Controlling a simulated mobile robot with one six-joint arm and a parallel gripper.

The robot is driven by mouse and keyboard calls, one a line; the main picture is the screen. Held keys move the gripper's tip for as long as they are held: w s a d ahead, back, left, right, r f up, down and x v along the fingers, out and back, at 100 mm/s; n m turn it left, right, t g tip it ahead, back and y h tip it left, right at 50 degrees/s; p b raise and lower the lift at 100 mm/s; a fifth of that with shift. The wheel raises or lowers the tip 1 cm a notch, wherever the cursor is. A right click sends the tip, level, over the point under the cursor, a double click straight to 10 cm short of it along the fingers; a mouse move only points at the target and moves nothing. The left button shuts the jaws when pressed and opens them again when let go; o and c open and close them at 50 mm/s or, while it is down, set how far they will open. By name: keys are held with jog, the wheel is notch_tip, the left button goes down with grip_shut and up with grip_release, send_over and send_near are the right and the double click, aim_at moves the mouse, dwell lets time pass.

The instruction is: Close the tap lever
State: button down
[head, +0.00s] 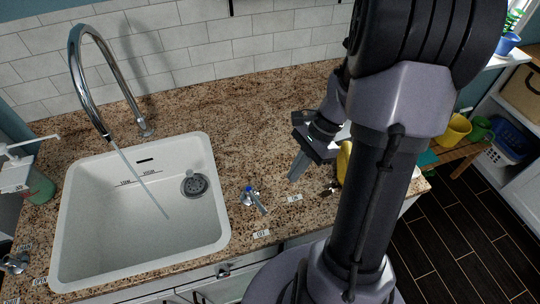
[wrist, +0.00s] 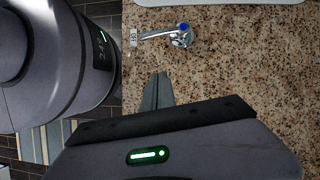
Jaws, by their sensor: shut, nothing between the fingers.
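A chrome tap valve with a blue cap (head: 250,192) stands on the counter right of the sink. Its lever (head: 260,207) points down and right in the head view, towards a small label (head: 262,234). In the wrist view the lever (wrist: 155,36) points left from the blue-capped valve (wrist: 182,36). Water runs from the tall chrome spout (head: 82,75) into the white sink (head: 75,215). My gripper (head: 293,178) is shut and empty, to the right of the valve and apart from it. The shut fingers (wrist: 157,92) show below the lever in the wrist view.
A second label (head: 295,197) lies on the granite counter (head: 235,105) near my gripper. Another tap valve (head: 14,264) is left of the sink. A yellow object (head: 344,163) is partly hidden behind my arm. The counter between fingers and lever is clear.

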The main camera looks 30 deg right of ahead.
aim_at(256, 202)
jog(key=b+x, duration=0.3)
jog(key=x, duration=0.5)
jog(key=shift+s+f, duration=0.1)
jog(key=a, duration=0.1)
jog(key=a+r, duration=0.1)
jog(key=a, duration=0.1)
jog(key=shift+a+b, duration=0.15)
jog(key=shift+b, duration=0.15)
jog(key=shift+a+r, duration=0.15)
jog(key=shift+a, duration=0.1)
